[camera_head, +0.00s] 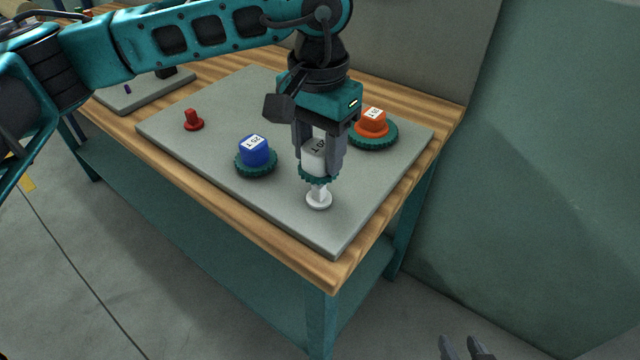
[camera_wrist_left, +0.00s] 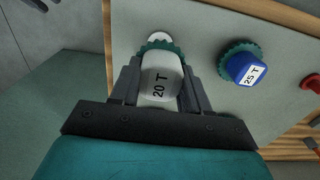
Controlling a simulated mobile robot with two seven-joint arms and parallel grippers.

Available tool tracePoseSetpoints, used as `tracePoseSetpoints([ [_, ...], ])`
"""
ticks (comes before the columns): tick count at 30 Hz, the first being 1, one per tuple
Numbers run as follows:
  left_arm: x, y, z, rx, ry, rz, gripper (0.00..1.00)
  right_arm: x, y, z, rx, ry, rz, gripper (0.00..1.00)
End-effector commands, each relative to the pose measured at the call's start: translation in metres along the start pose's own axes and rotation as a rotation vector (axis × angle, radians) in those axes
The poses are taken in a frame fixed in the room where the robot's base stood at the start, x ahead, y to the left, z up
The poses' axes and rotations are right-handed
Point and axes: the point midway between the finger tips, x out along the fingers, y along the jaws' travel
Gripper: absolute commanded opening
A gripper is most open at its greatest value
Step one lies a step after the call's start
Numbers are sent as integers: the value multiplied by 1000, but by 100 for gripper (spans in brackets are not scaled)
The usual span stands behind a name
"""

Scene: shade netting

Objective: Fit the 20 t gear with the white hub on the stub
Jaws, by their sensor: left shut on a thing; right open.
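The 20 t gear has a white hub (camera_head: 316,157) marked 20 T and a dark green toothed rim. My left gripper (camera_head: 318,160) is shut on its hub, which also shows between the fingers in the left wrist view (camera_wrist_left: 161,82). The white stub (camera_head: 319,199) stands on the grey board near its front corner. The held gear is just above the stub, whose upper part is partly hidden by the gear; I cannot tell whether they touch. In the left wrist view the stub's white base (camera_wrist_left: 159,37) shows just beyond the rim. My right gripper (camera_head: 466,348) is open and empty beyond the table at the bottom.
A blue-hub 25 T gear (camera_head: 254,152) lies left of the held gear. An orange-hub gear (camera_head: 373,125) lies close behind my left gripper. A red stub (camera_head: 193,121) stands farther left on the grey board (camera_head: 230,100). A smaller board (camera_head: 140,93) is at the far left.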

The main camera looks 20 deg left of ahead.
Motion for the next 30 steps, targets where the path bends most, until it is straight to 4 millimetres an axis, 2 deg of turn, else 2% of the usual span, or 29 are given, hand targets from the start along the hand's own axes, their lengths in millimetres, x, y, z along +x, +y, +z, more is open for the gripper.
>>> tracePoseSetpoints([
  [19, -6, 0, 0, 0, 2, 1, 0, -2, 1, -2, -7, -1, -1, 43],
  [30, -33, 0, 0, 0, 2, 0, 0, -10, 1, -13, -6, -2, 0, 43],
])
